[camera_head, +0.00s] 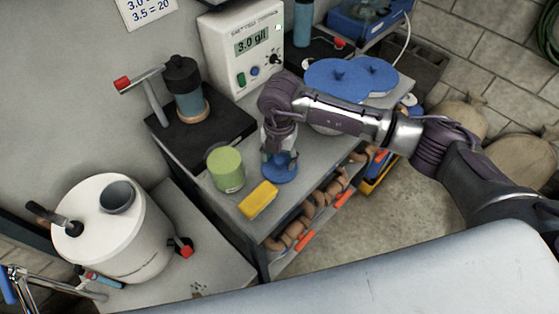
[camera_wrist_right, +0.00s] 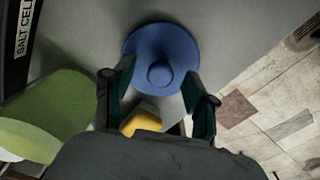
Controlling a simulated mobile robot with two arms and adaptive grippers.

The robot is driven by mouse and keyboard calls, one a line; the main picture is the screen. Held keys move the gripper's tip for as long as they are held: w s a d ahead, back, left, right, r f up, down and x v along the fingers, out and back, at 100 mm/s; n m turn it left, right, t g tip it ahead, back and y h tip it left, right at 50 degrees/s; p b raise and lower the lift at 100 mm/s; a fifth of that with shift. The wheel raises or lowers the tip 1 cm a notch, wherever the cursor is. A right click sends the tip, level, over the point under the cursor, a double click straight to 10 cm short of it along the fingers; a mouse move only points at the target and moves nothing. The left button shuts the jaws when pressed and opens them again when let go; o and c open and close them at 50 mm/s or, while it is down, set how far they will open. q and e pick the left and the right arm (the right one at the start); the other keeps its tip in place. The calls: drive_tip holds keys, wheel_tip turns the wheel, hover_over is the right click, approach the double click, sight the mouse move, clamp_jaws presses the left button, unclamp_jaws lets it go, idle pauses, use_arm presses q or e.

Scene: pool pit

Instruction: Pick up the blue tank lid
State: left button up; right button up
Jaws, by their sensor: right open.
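A round blue lid (camera_head: 284,174) with a central knob lies flat on the grey bench top (camera_head: 315,157). It also shows in the right wrist view (camera_wrist_right: 160,48), knob facing the camera. My right gripper (camera_head: 279,156) points down just above the lid and partly hides it in the head view. In the right wrist view its two fingers (camera_wrist_right: 158,80) are apart, with the lid's near edge around and beyond the tips. Nothing is held between them. My left gripper is not in view.
A green cylinder (camera_head: 226,168) and a yellow block (camera_head: 258,199) stand close to the lid. A control box (camera_head: 246,50) and a capped bottle on a dark base (camera_head: 188,92) stand behind. A white tank (camera_head: 122,238) is at left.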

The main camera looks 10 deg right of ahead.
drive_tip(key=shift+f, duration=0.65)
clamp_jaws()
drive_tip(key=shift+r, duration=0.1)
